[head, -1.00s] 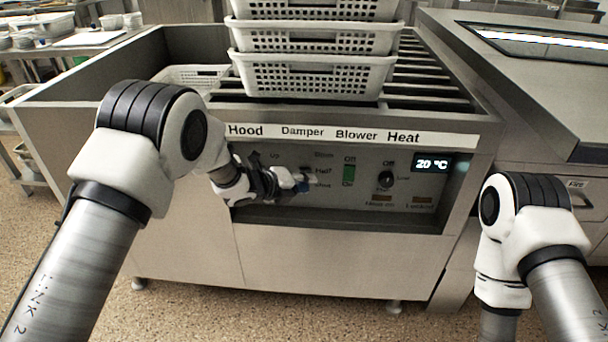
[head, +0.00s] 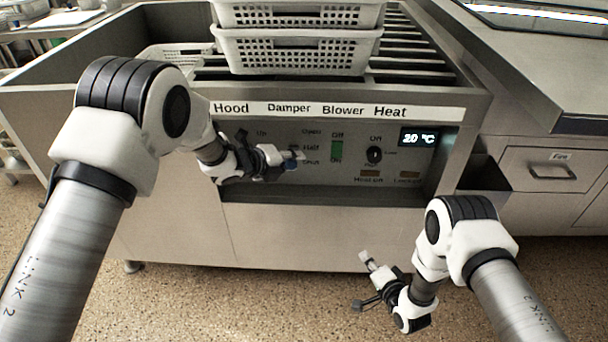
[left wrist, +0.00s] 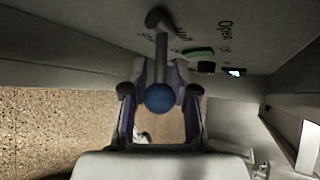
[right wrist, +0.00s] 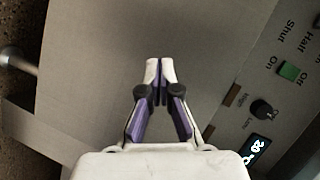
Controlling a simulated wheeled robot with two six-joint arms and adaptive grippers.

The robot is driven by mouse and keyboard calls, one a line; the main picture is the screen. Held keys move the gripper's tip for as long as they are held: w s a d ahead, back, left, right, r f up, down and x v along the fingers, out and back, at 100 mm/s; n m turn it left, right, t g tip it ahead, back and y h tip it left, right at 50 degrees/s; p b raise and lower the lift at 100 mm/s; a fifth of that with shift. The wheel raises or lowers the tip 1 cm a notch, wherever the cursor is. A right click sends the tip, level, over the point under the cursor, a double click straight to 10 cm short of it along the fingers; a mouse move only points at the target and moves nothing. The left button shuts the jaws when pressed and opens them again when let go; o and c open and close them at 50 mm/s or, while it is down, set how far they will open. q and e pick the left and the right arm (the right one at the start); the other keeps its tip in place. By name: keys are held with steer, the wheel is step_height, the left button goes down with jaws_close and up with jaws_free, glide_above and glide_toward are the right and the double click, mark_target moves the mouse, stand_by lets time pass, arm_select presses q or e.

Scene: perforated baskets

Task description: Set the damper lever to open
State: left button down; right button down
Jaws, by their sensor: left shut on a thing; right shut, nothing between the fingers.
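The damper lever (left wrist: 160,48) is a grey stem with a blue ball knob in the left wrist view. My left gripper (left wrist: 160,72) is shut on it, with a finger on each side of the stem and the ball between them.
The control panel (head: 400,185) also has a green blower switch (head: 337,149), a black heat knob (head: 374,155) and a display (head: 418,139) reading 20 °C. Stacked white baskets (head: 297,52) stand above. A dark bin-like ledge (head: 484,178) juts out right of the panel.

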arm_select(q)
steer(key=shift+r, duration=0.1)
arm_select(e)
steer(key=w+a+r+t+y, duration=0.1)
steer(key=a+r+y, duration=0.1)
steer(key=w+a+r+m+t+y, duration=0.1)
steer(key=w+a+r, duration=0.1)
steer(key=r, duration=0.1)
steer(key=w+a+r+m+t+y, duration=0.1)
steer(key=w+a+r+t+y, duration=0.1)
steer(key=shift+r+y, duration=0.3)
arm_select(q)
steer(key=shift+w, duration=0.1)
arm_select(e)
steer(key=w+a+r+y, duration=0.1)
steer(key=a+r+y, duration=0.1)
steer(key=a+r, duration=0.1)
steer(key=w+a+r+y, duration=0.2)
steer(key=a+r, duration=0.1)
steer(key=r, duration=0.2)
steer(key=w+a+r+y, duration=0.2)
steer(key=r, duration=0.2)
steer(key=shift+w+a+r+m+y, duration=0.2)
steer(key=shift+a+m+y, duration=0.1)
steer(key=shift+a+m, duration=0.1)
steer(key=a+r, duration=0.1)
steer(key=s+a+r, duration=0.1)
steer(key=a, duration=0.1)
